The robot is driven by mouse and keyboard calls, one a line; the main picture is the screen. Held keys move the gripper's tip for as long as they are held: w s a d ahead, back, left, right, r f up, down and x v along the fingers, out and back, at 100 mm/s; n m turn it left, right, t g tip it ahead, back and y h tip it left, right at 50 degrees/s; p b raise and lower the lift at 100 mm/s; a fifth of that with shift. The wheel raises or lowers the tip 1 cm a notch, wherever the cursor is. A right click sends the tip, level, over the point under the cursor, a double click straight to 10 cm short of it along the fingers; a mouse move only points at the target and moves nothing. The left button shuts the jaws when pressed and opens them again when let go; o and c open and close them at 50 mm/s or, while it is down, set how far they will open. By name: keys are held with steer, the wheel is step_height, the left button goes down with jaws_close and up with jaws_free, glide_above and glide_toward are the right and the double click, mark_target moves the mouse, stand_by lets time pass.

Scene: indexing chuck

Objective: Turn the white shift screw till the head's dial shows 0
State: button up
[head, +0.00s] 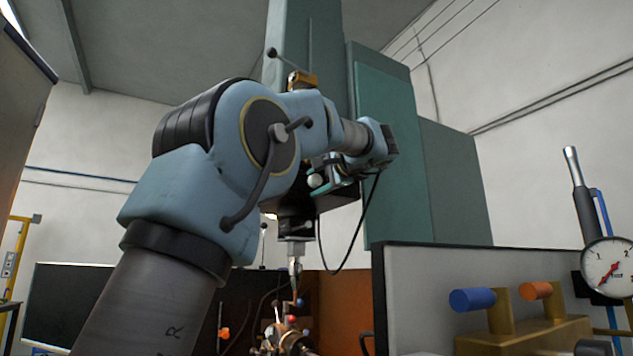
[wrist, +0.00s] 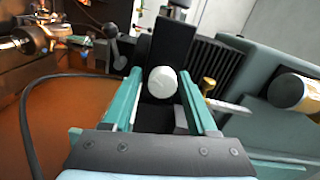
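The white shift screw (wrist: 162,82) shows as a round white knob in front of a black block (wrist: 168,45) in the wrist view. In the head view the white knob (head: 315,180) sits high on the machine's dark head (head: 300,200). My gripper (wrist: 160,76) has two teal fingers, one on each side of the screw. They look apart, with a narrow gap to the white knob on both sides. In the head view my gripper (head: 335,182) is at the knob, partly hidden by my arm. I cannot make out the head's dial or its reading.
A grey lever (wrist: 112,35) stands left of the screw, and a black cable (wrist: 35,110) loops at lower left. A brass pin (wrist: 208,85) and ribbed black part are close on the right. A pressure gauge (head: 607,267) stands far right.

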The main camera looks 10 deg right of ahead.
steer(key=shift+o, duration=0.5)
steer(key=shift+r, duration=0.1)
steer(key=b+v, duration=0.2)
steer(key=v, duration=0.8)
steer(key=shift+s, duration=0.4)
steer(key=shift+d, duration=0.1)
